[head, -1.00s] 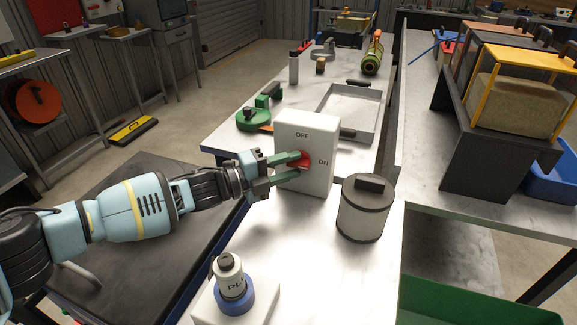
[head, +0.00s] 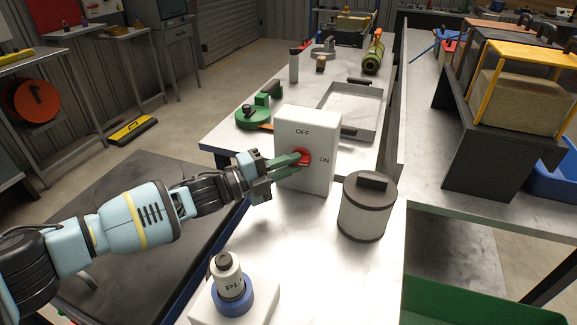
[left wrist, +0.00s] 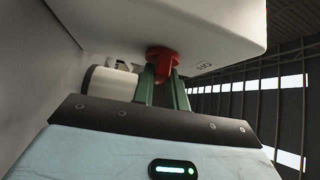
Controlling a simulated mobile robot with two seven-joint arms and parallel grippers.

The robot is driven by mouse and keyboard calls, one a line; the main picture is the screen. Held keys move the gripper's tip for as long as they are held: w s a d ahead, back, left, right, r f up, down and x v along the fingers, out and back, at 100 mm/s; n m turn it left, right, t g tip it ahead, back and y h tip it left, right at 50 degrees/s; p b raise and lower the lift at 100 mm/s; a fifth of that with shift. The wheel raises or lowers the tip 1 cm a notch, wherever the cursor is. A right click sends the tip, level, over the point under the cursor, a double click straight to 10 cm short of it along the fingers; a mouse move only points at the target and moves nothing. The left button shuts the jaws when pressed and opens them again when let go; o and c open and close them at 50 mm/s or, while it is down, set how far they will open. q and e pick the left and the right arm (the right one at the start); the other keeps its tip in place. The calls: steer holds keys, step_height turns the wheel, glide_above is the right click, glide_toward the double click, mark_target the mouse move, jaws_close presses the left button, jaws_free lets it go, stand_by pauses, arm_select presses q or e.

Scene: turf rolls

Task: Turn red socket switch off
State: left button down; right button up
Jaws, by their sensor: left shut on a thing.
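A white switch box (head: 308,130) stands upright on the light bench, with OFF printed at the top of its face and ON at the right. Its red knob (head: 302,155) sits in the middle of the face. My left gripper (head: 297,160) reaches in from the left with its green fingers shut on the red knob. In the left wrist view the red knob (left wrist: 162,60) sits between the tips of the green fingers, under the white box (left wrist: 190,25). The knob's exact pointing is partly hidden by the fingers. My right gripper is in neither view.
A grey-white canister (head: 365,210) stands close to the right of the box. A labelled bottle in a blue ring (head: 230,285) stands at the front left. A metal tray (head: 352,105) and a green clamp-like tool (head: 256,112) lie behind. The bench between bottle and canister is clear.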

arm_select(q)
steer(key=n+t+b, duration=0.1)
steer(key=n, duration=0.1)
steer(key=n+t+h+b, duration=0.1)
steer(key=b, duration=0.1)
steer(key=shift+d+f+n+t+h, duration=0.1)
steer(key=shift+f+n+t+h, duration=0.2)
steer(key=shift+n, duration=0.1)
steer(key=c, duration=1.5)
jaws_free()
steer(key=shift+o, duration=0.5)
